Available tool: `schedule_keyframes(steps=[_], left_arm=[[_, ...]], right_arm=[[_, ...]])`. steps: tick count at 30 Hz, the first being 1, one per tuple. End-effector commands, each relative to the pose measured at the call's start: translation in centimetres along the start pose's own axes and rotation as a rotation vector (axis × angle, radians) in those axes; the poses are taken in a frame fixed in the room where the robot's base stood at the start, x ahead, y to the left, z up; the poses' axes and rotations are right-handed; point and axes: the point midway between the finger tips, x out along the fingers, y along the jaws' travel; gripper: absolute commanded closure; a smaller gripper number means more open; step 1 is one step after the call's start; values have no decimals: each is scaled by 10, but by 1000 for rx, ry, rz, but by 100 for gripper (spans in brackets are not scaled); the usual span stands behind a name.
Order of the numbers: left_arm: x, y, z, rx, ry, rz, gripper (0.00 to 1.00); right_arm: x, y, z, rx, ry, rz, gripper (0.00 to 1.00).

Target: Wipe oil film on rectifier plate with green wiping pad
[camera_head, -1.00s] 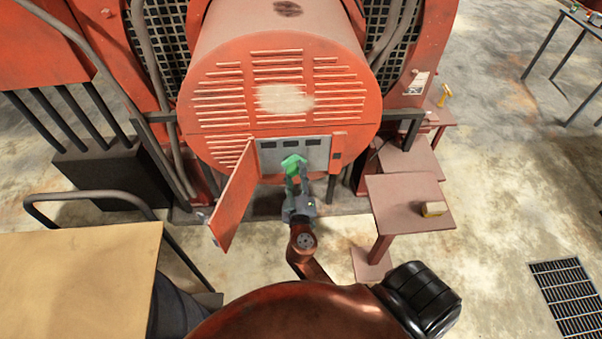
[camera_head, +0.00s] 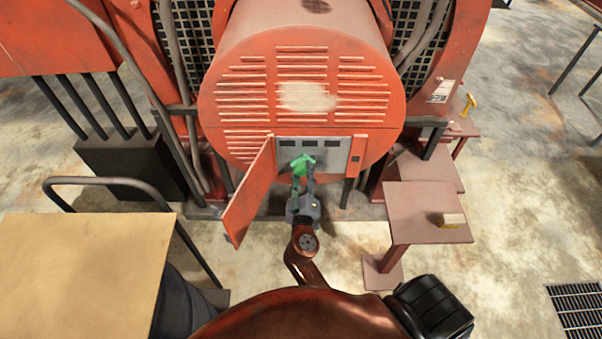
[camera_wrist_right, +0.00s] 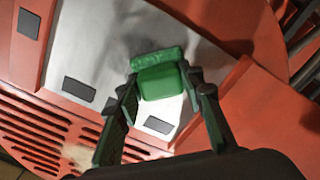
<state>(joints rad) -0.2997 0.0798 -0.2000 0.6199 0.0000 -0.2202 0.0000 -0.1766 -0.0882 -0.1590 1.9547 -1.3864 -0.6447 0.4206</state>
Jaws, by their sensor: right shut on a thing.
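The rectifier plate (camera_head: 328,152) is a grey panel with several dark rectangles, set in the lower front of the round red housing. It also fills the middle of the right wrist view (camera_wrist_right: 105,55), where a dark smudge shows on it beyond the pad. The green wiping pad (camera_head: 303,163) is held in front of the plate; in the wrist view the pad (camera_wrist_right: 160,80) lies over it, and whether it touches cannot be told for sure. My right gripper (camera_head: 303,178) is shut on the pad, with fingers on both sides. My left gripper is not in view.
An open red door (camera_head: 250,192) hangs at the plate's left side. A small red table (camera_head: 425,208) with a block (camera_head: 450,220) stands to the right. A tan-topped cart (camera_head: 80,265) is at the lower left.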

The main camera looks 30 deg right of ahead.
Motion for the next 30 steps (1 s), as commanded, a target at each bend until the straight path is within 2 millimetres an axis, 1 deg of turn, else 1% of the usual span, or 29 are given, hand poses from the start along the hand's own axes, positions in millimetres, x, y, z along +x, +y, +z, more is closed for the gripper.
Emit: schedule_keyframes(steps=[9, 15, 26, 30], left_arm=[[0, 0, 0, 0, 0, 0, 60], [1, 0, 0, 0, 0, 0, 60], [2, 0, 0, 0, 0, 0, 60], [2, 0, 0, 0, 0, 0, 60]], right_arm=[[2, 20, 20, -1, -2, 2, 84], [2, 24, 24, -1, -3, 4, 84], [1, 44, 44, -1, -4, 3, 84], [0, 47, 47, -2, -3, 2, 84]])
